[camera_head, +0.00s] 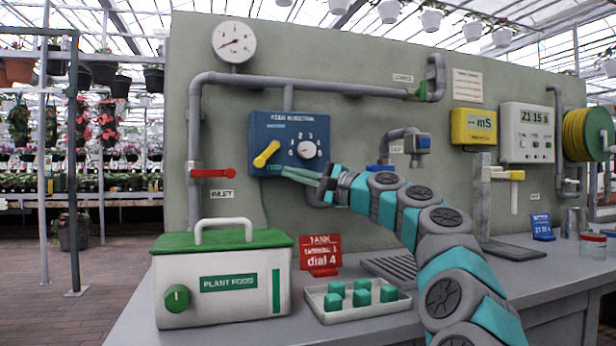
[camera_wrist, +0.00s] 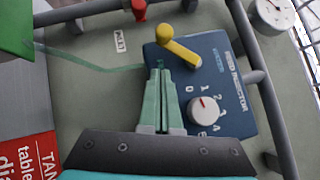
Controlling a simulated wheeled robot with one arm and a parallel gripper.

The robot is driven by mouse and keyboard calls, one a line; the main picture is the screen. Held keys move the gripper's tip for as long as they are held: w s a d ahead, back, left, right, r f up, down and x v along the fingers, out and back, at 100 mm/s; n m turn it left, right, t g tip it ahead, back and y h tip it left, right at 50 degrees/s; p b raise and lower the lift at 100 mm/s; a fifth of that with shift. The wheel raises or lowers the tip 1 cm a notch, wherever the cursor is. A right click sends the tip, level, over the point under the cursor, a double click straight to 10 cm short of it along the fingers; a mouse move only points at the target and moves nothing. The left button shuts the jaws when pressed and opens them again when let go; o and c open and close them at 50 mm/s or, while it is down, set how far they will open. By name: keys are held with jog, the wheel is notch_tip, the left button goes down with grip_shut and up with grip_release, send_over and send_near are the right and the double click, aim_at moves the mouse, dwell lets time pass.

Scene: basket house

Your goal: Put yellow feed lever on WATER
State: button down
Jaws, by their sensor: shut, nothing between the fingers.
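The yellow feed lever (camera_head: 266,154) is on the left part of the blue feed injector panel (camera_head: 258,128). It slants from lower left to upper right in the head view. In the wrist view the lever (camera_wrist: 181,49) lies just beyond my fingertips. Small labels sit above and below the lever; I cannot read which one says WATER. My gripper (camera_head: 286,171) is shut and empty, at the panel's lower edge, below and right of the lever. In the wrist view my gripper (camera_wrist: 161,72) appears apart from the lever, its tips over the panel's lower part.
A white numbered dial (camera_head: 306,149) is right of the lever. A red inlet valve handle (camera_head: 212,173) is to the left on a grey pipe. The plant food box (camera_head: 222,285), red sign (camera_head: 320,250) and tray of green blocks (camera_head: 330,313) stand on the bench below.

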aim_at(267, 154)
jog(key=shift+s+a+r, duration=0.15)
jog(key=shift+a+r, duration=0.05)
jog(key=shift+a, duration=0.35)
jog(key=shift+s+a+r, duration=0.2)
jog(key=shift+a+r, duration=0.05)
jog(key=shift+a, duration=0.3)
jog(key=shift+s+a+r, duration=0.15)
jog(key=shift+a+r, duration=0.05)
jog(key=shift+a, duration=0.35)
